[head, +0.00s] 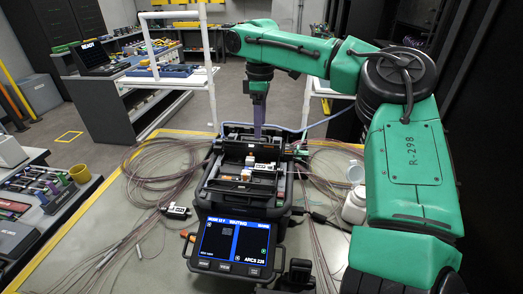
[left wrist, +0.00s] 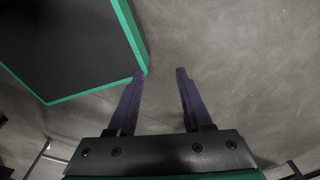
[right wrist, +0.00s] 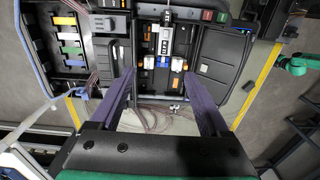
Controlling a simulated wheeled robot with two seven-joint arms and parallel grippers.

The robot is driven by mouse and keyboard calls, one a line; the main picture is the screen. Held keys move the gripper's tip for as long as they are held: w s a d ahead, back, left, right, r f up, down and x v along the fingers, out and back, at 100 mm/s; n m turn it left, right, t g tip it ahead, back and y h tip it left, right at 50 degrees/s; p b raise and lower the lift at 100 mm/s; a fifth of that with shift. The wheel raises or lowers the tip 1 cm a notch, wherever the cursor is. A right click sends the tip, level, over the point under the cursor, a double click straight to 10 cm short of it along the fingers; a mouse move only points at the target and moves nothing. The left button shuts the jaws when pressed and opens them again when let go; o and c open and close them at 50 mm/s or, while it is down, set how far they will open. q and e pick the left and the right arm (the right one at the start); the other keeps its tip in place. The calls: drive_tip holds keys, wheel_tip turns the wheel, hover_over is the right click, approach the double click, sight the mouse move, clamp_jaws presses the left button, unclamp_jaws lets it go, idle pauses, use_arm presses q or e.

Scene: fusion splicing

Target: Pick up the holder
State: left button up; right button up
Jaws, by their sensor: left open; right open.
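The black splicing machine (head: 240,213) stands on the table with its lid raised and its lit screen facing me. Inside it are small blocks with white and orange parts (right wrist: 163,62); I cannot tell for certain which one is the holder. In the head view, a white-and-orange block (head: 249,161) shows in the machine's middle. My right gripper (head: 258,132) points down above the back of the machine. In the right wrist view, its open fingers (right wrist: 159,74) lie either side of the small blocks in the picture, with nothing between them. My left gripper (left wrist: 160,73) is open and empty over bare floor.
Bundles of thin fibre cable (head: 150,170) lie coiled left and right of the machine. A white bottle (head: 355,205) stands at the right. A dark green-edged panel (left wrist: 70,45) is near my left gripper.

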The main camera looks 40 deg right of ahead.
hover_over(258, 166)
drive_tip(key=f, duration=0.4)
drive_tip(key=s+f, duration=0.1)
drive_tip(key=f, duration=0.1)
drive_tip(key=shift+a+f, duration=0.1)
drive_tip(key=shift+f, duration=0.25)
drive_tip(key=f, duration=0.2)
drive_tip(key=f+p, duration=0.1)
drive_tip(key=f, duration=0.1)
drive_tip(key=w+f+p, duration=0.1)
drive_tip(key=f, duration=0.1)
drive_tip(key=shift+f, duration=0.55)
use_arm(q)
drive_tip(key=shift+s+r, duration=0.2)
drive_tip(key=shift+r, duration=0.85)
use_arm(e)
clamp_jaws()
